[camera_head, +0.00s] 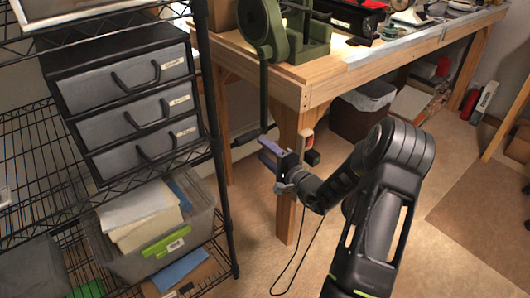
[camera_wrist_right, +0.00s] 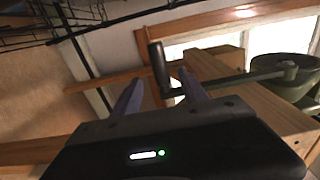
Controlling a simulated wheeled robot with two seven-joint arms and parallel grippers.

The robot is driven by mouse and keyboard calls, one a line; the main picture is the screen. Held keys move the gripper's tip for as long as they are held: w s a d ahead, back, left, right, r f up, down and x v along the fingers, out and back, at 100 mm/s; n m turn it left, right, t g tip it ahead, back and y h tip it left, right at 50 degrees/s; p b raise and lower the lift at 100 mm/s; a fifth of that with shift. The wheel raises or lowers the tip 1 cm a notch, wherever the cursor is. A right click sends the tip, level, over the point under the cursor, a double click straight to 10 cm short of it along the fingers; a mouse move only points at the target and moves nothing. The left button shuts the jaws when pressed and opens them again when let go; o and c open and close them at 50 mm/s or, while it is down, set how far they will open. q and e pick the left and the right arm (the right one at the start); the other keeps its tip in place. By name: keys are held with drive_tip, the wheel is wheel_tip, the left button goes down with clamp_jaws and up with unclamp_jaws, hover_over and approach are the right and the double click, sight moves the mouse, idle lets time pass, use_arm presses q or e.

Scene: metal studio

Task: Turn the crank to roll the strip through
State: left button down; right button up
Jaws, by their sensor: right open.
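The green rolling mill (camera_head: 301,38) stands on the wooden bench, with a round wheel at its left side. Its crank arm (camera_head: 263,95) hangs down past the bench edge and also shows in the right wrist view (camera_wrist_right: 222,79). A dark crank handle (camera_wrist_right: 158,66) sticks out from the arm's end. My right gripper (camera_head: 265,153) is open and just below the crank's lower end. In the wrist view the handle appears between the purple fingertips (camera_wrist_right: 160,80); I cannot tell whether they touch it. I cannot make out the strip. My left gripper is not in view.
A wire shelf with a drawer unit (camera_head: 135,95) and a clear bin (camera_head: 150,230) stands at left. The bench leg (camera_head: 287,205) is close to my right gripper. A dark waste bin (camera_head: 358,112) is under the bench. The floor at lower right is mostly clear.

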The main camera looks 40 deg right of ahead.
sight(251, 140)
drive_tip(key=shift+w, duration=0.15)
drive_tip(key=w+b, duration=0.1)
drive_tip(key=w, duration=0.7)
drive_tip(key=shift+w, duration=0.4)
clamp_jaws()
